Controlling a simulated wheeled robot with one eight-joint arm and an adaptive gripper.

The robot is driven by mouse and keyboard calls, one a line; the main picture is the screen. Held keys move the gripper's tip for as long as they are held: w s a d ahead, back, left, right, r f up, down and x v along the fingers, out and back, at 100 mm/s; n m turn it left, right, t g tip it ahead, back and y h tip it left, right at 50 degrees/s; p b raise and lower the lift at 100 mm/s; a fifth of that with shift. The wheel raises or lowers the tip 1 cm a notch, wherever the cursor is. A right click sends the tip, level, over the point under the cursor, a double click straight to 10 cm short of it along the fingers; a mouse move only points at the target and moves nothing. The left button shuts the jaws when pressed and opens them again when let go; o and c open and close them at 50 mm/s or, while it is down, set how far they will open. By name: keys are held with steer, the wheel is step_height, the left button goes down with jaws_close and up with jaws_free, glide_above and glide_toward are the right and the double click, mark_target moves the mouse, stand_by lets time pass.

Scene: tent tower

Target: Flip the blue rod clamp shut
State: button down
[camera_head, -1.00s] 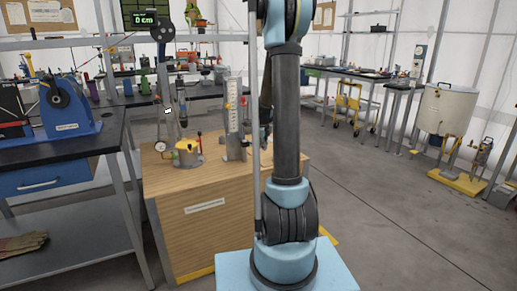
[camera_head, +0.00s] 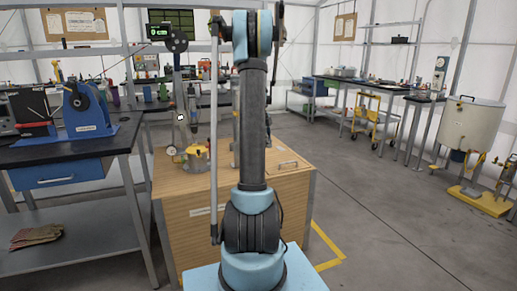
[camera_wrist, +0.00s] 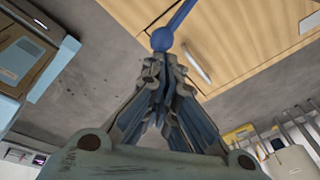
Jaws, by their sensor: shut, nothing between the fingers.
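A blue rod with a round blue ball on its end (camera_wrist: 162,39) shows at the top of the wrist view. It may be the lever of the blue rod clamp; the clamp's body is not distinct in either view. My gripper (camera_wrist: 162,72) is shut and empty, its fingertips just below the ball in the picture. I cannot tell whether they touch it. In the head view my arm rises in the middle and my gripper cannot be made out; the arm hides part of the wooden cabinet's top.
The wooden cabinet (camera_head: 184,240) carries a yellow-topped device (camera_head: 197,158). A dark-topped bench (camera_head: 45,152) with a blue machine (camera_head: 88,112) stands at left. A large pale drum (camera_head: 472,130) stands at right. The grey floor between cabinet and drum is open.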

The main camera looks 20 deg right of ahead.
steer(key=shift+w+a+r, duration=0.15)
steer(key=shift+w+r, duration=0.1)
steer(key=shift+w, duration=0.05)
steer(key=shift+w+a, duration=0.1)
stand_by(0.3)
steer(key=shift+r, duration=0.8)
